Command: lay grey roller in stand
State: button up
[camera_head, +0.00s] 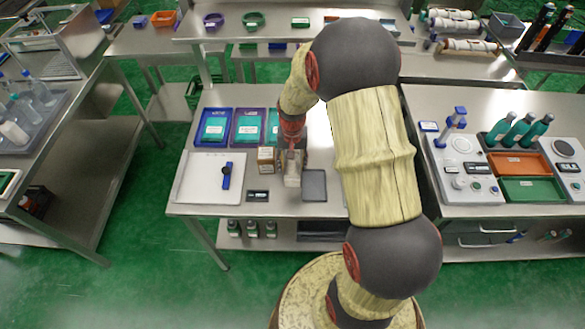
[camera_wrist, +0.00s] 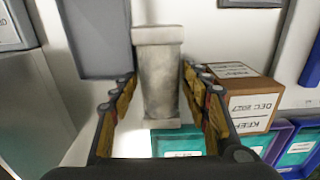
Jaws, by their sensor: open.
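A pale grey, spool-like piece with wider ends (camera_wrist: 160,75) lies between the fingers of my gripper (camera_wrist: 160,110) in the wrist view. I take it for the grey roller, but cannot be sure. It also shows in the head view (camera_head: 292,178) at the front middle of the table. My gripper (camera_head: 291,153) is open, with a finger on each side of the piece and narrow gaps between. I cannot clearly make out a stand; what lies under the piece is hidden.
A brown labelled box (camera_wrist: 248,98) stands close beside my fingers. A dark grey pad (camera_head: 314,185) lies on the other side. A white tray (camera_head: 190,190) with a blue black-headed tool (camera_head: 226,176) is at left. Blue and purple bins (camera_head: 248,127) stand behind.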

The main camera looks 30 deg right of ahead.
jog(key=shift+c, duration=0.8)
grip_shut()
jog(key=shift+r, duration=0.1)
